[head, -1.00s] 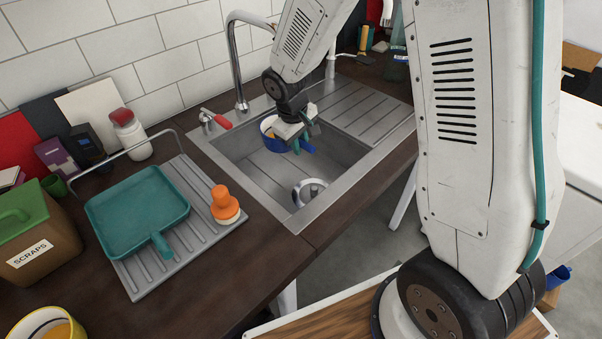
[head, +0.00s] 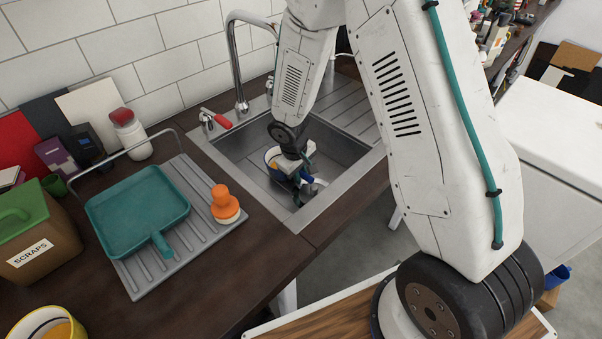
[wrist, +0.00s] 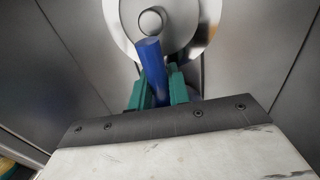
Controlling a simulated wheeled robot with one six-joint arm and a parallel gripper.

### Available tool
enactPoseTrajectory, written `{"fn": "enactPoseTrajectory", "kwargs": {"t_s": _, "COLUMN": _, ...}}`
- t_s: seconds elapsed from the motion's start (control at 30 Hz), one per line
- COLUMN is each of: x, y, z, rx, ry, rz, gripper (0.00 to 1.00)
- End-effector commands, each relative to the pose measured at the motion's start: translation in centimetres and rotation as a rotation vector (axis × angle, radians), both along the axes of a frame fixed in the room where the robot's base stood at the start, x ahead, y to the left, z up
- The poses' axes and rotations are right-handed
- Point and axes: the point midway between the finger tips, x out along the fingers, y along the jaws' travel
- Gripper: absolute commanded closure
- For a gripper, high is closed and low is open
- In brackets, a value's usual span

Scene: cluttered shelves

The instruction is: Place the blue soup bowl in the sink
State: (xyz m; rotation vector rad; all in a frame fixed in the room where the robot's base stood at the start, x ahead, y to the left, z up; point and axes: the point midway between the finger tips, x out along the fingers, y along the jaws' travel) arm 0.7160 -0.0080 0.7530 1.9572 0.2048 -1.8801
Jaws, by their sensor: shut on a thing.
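The blue soup bowl (head: 269,157), with a pale inside and something orange in it, is inside the sink area in the head view, partly hidden by my gripper (head: 305,172). A blue bar (wrist: 151,60), which looks like its handle, lies between the green fingers of my gripper (wrist: 158,88) in the wrist view. The fingers are shut on it. The metal sink (head: 232,147) surrounds the gripper, low in the basin near the round drain (wrist: 193,15). I cannot tell whether the bowl touches the sink floor.
A tap (head: 236,60) and a red-handled lever (head: 217,120) stand behind the sink. To its left, a drainer (head: 193,232) holds a teal pan (head: 137,208) and an orange brush (head: 224,204). The ribbed drainboard (head: 352,105) at right shows clear metal.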

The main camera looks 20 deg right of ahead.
Motion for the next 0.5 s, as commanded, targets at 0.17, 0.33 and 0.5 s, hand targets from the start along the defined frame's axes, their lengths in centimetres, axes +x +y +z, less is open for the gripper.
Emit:
{"fn": "enactPoseTrajectory", "kwargs": {"t_s": 0.17, "x": 0.01, "y": 0.01, "z": -0.21, "rx": 0.0, "ry": 0.0, "rz": 0.0, "gripper": 1.0}}
{"fn": "enactPoseTrajectory", "kwargs": {"t_s": 0.33, "x": -0.01, "y": 0.01, "z": -0.21, "rx": 0.0, "ry": 0.0, "rz": 0.0, "gripper": 0.6}}
{"fn": "enactPoseTrajectory", "kwargs": {"t_s": 0.5, "x": -0.01, "y": 0.01, "z": -0.2, "rx": 0.0, "ry": 0.001, "rz": 0.0, "gripper": 0.6}}
